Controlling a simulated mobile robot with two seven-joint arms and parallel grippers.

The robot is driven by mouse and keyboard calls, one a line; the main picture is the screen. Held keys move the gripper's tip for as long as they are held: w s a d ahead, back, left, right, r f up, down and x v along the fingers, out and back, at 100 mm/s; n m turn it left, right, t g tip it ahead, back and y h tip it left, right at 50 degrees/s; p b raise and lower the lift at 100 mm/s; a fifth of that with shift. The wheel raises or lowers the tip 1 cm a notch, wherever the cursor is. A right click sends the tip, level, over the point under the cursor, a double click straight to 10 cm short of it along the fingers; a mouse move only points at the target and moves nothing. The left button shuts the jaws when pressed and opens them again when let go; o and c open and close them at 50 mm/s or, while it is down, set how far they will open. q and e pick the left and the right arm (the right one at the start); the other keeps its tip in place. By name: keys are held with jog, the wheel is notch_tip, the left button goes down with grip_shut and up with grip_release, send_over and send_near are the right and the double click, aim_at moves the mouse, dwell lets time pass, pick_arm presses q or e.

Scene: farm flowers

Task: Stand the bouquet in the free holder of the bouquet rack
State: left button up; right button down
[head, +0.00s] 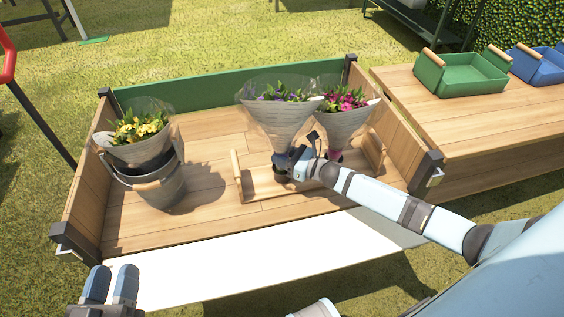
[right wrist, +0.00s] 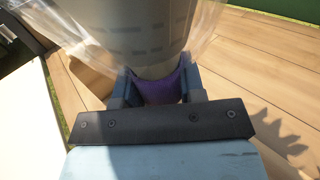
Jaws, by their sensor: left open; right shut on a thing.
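The bouquet (head: 280,112) has purple flowers and a pale paper cone with clear wrap. My right gripper (head: 298,158) is shut on its purple-wrapped stem, which shows between the fingers in the right wrist view (right wrist: 160,86). The bouquet is upright over the left part of the wooden bouquet rack (head: 238,176). Its lower end is partly hidden by the gripper, so I cannot tell whether it sits in the holder. A pink bouquet (head: 345,122) stands at the right part of the rack, close beside it. My left gripper (head: 112,277) is open and empty at the lower left.
A grey bucket (head: 160,186) with a yellow bouquet (head: 140,138) stands at the left of the wooden bed. A green crate (head: 462,82) and a blue crate (head: 542,68) are on the right table. The bed's floor between bucket and rack is clear.

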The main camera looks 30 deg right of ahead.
jog(key=shift+f, duration=1.1)
jog(key=shift+r, duration=0.1)
jog(key=shift+f+b, duration=0.25)
jog(key=shift+b, duration=0.15)
jog(key=c, duration=0.7)
grip_release()
pick_arm(q)
jog(key=shift+s+d+r+t+h, duration=0.1)
jog(key=shift+d+r+t+h, duration=0.15)
jog(key=shift+r, duration=0.4)
jog(key=shift+r, duration=0.1)
pick_arm(e)
jog(key=shift+r, duration=0.1)
